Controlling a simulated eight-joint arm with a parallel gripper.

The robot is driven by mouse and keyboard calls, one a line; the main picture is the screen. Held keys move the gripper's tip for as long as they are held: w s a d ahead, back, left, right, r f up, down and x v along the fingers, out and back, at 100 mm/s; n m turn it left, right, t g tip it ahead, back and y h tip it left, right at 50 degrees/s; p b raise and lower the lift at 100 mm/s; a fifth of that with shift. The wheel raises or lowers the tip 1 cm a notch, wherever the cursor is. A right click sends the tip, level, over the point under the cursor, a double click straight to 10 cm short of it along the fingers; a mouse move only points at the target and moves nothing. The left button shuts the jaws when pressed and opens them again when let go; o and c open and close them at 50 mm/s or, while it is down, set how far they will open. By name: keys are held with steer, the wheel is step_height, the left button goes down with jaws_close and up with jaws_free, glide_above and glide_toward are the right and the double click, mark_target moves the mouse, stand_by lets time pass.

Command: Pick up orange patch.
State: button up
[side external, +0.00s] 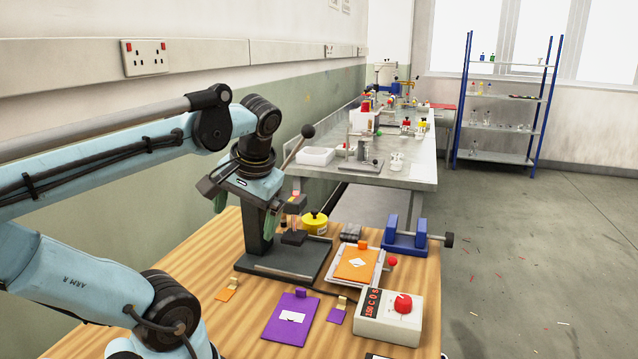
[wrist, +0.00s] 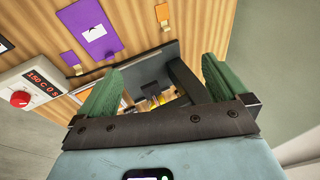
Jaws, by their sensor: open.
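A small orange patch (side external: 227,293) with a tan tab lies on the wooden table at the left of the press in the side view. It also shows near the top of the wrist view (wrist: 162,14). My gripper (side external: 246,212) is open and empty, with green fingers spread. It is high beside the press column, well above the patch and apart from it. In the wrist view the fingers (wrist: 158,85) straddle part of the dark press base, and the patch lies beyond them.
The dark press (side external: 282,262) has an upright column and a long lever. A purple sheet (side external: 283,329), a small purple patch (side external: 337,315), an orange sheet (side external: 350,272) on a pale tray and a control box (side external: 388,318) lie to the right. Bare wood surrounds the orange patch.

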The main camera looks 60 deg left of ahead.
steer(key=w+d+f+m+t+h, duration=0.1)
steer(key=w+d+f+m+t, duration=0.3)
steer(key=w+d, duration=0.3)
steer(key=shift+w+f+m+t+h, duration=0.3)
steer(key=shift+w+f+m, duration=0.1)
steer(key=shift+w, duration=0.4)
steer(key=w+d+m+t+h, duration=0.1)
steer(key=d, duration=0.1)
steer(key=w+d+f+m+t, duration=0.1)
steer(key=w+d, duration=0.1)
steer(key=d, duration=0.1)
steer(key=w+d+f+m+t+h, duration=0.1)
steer(key=d, duration=0.1)
steer(key=shift+w+d+h, duration=0.15)
steer(key=shift+d+h, duration=0.1)
steer(key=shift+h, duration=0.05)
steer(key=shift+c, duration=0.6)
steer(key=shift+w+d+f+m, duration=0.1)
steer(key=shift+w+d+m, duration=0.05)
steer(key=shift+d+m, duration=0.2)
steer(key=shift+c, duration=1.1)
steer(key=shift+t, duration=0.3)
steer(key=c, duration=0.8)
steer(key=shift+c, duration=0.2)
